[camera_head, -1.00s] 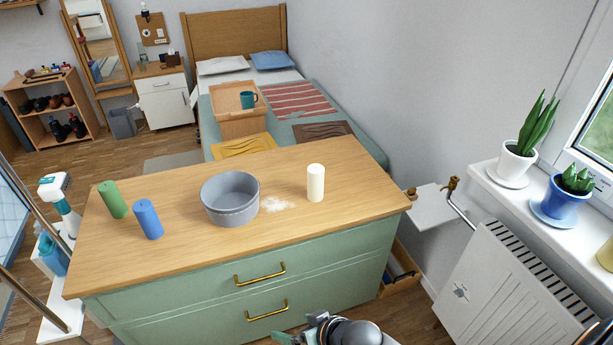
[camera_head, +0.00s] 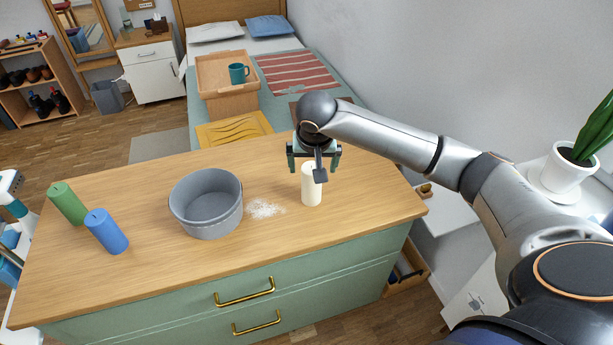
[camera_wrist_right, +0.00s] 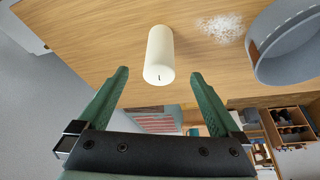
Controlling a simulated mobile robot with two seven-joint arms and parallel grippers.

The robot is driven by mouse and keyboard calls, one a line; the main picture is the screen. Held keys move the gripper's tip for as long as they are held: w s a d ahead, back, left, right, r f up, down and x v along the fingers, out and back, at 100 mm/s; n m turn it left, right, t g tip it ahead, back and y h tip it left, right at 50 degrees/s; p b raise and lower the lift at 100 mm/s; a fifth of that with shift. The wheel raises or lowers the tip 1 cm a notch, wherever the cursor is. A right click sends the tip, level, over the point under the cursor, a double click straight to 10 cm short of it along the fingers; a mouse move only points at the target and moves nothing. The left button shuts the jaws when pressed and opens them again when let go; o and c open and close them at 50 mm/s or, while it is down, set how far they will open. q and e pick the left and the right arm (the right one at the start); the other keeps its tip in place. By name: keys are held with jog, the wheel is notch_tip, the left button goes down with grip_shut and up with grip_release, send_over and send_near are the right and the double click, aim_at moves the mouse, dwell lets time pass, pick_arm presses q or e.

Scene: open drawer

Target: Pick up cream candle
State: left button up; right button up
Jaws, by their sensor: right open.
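The cream candle (camera_head: 311,190) stands upright on the right part of the wooden dresser top. My right gripper (camera_head: 314,168) is over the candle's top in the head view and partly covers it. In the right wrist view the same candle (camera_wrist_right: 159,55) lies just beyond and between the two green fingertips, its wick end facing the camera. The right gripper (camera_wrist_right: 160,76) is open and empty there, and its fingers do not touch the candle.
A grey bowl (camera_head: 206,203) stands left of the candle, with a patch of white grains (camera_head: 264,208) between them. A blue candle (camera_head: 106,232) and a green candle (camera_head: 68,204) stand at the left. The dresser top (camera_head: 190,262) is clear in front.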

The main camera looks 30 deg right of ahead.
aim_at(311, 184)
jog(key=b+x, duration=0.1)
jog(key=x, duration=1.1)
jog(key=shift+w+d+b, duration=0.1)
jog(key=shift+b, duration=0.2)
grip_shut()
dwell(0.4)
